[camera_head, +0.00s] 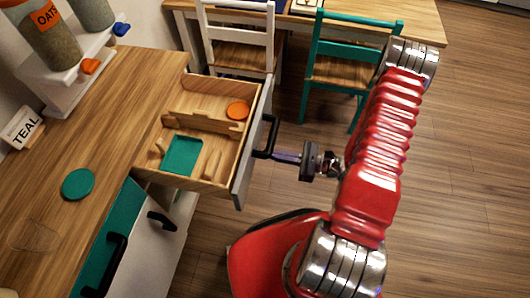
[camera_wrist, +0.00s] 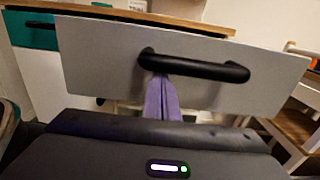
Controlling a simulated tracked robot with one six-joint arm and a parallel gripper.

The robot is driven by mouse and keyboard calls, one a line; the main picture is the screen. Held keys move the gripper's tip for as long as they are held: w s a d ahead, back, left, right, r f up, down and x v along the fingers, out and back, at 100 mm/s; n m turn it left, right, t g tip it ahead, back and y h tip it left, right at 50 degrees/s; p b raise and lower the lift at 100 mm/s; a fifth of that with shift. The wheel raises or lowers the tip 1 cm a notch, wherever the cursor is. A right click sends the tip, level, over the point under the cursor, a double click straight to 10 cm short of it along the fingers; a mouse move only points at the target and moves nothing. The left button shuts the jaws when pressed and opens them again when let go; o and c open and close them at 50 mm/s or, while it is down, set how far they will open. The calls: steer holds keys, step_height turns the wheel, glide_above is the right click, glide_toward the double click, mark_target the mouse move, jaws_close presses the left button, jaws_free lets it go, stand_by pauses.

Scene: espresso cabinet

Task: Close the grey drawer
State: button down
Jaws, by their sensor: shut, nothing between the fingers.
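The grey drawer (camera_head: 245,150) is pulled out from the wooden cabinet, its inside open to view in the head view. Its grey front panel (camera_wrist: 100,62) fills much of the wrist view, with a black bar handle (camera_wrist: 205,69) across it. In the head view the handle (camera_head: 267,137) faces my gripper (camera_head: 280,157). My gripper's purple fingers (camera_wrist: 162,97) are shut, with nothing between them. Their tips are at the left part of the handle in the wrist view; I cannot tell whether they touch it.
Inside the drawer are a teal tray (camera_head: 183,155), an orange disc (camera_head: 238,110) and wooden dividers. A teal disc (camera_head: 78,184) lies on the counter (camera_head: 110,110). A white chair (camera_head: 238,55) and a teal chair (camera_head: 340,70) stand behind. Open floor (camera_head: 460,180) lies to the right.

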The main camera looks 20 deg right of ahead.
steer(key=shift+x, duration=1.3)
steer(key=shift+w, duration=0.1)
